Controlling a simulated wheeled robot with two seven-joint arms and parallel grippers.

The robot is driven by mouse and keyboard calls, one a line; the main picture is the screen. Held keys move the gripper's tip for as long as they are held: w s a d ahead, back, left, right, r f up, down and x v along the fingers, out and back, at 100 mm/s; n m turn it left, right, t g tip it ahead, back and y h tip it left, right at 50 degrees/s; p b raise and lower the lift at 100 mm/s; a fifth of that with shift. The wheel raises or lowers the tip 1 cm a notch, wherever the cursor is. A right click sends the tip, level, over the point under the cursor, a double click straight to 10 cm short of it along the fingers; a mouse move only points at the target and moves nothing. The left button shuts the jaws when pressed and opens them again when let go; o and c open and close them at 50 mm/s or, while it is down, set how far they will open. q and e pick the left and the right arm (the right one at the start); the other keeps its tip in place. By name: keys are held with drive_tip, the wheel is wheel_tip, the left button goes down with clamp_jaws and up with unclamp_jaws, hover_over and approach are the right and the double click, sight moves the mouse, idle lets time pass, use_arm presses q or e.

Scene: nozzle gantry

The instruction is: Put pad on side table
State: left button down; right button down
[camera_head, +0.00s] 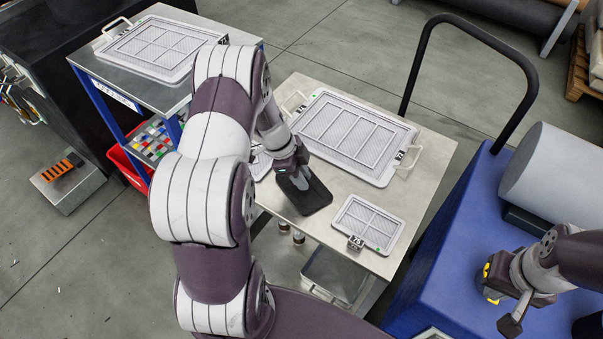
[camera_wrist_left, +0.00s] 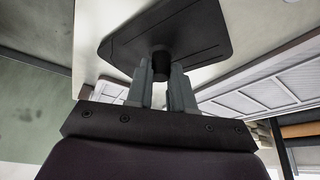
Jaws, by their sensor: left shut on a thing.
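The pad (camera_head: 305,194) is a flat dark plate with rounded corners and a short central knob. My left gripper (camera_head: 292,174) is shut on the knob. In the left wrist view the pad (camera_wrist_left: 190,32) lies beyond the two grey fingers (camera_wrist_left: 161,85). The pad appears over the near left part of a pale metal-topped table (camera_head: 425,180); I cannot tell whether it touches the top. I cannot tell whether this table or the blue-framed one (camera_head: 150,90) is the side table. My right gripper (camera_head: 503,297) is at the lower right; its jaw state is unclear.
A large framed tray (camera_head: 352,135) and a small one (camera_head: 368,223) lie on the pale table. Another tray (camera_head: 160,48) lies on the blue-framed table. A blue cart (camera_head: 450,240) with a black handle and grey cylinder (camera_head: 558,178) stands at right.

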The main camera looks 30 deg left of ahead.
use_arm(q)
drive_tip(key=shift+d+f+b, duration=0.1)
drive_tip(key=shift+f+b, duration=0.05)
drive_tip(key=shift+b, duration=0.15)
drive_tip(key=c, duration=1)
unclamp_jaws()
drive_tip(key=shift+r+p, duration=0.35)
drive_tip(key=shift+r, duration=0.1)
drive_tip(key=b+v, duration=0.2)
drive_tip(key=v, duration=0.9)
drive_tip(key=s+d+n+y, duration=0.1)
drive_tip(key=s+d+n, duration=0.3)
drive_tip(key=s+d+r+n+y, duration=0.1)
drive_tip(key=s+d+n+y, duration=0.1)
drive_tip(key=s+d+n, duration=0.1)
drive_tip(key=s+d+n+y, duration=0.1)
drive_tip(key=s+d+n, duration=0.3)
drive_tip(key=n, duration=0.3)
drive_tip(key=shift+s+d+r, duration=0.1)
drive_tip(key=shift+s+d, duration=0.05)
drive_tip(key=shift+d, duration=0.25)
drive_tip(key=shift+s+d+r, duration=0.15)
drive_tip(key=shift+s+d, duration=0.05)
drive_tip(key=shift+d, duration=0.2)
drive_tip(key=shift+d, duration=0.1)
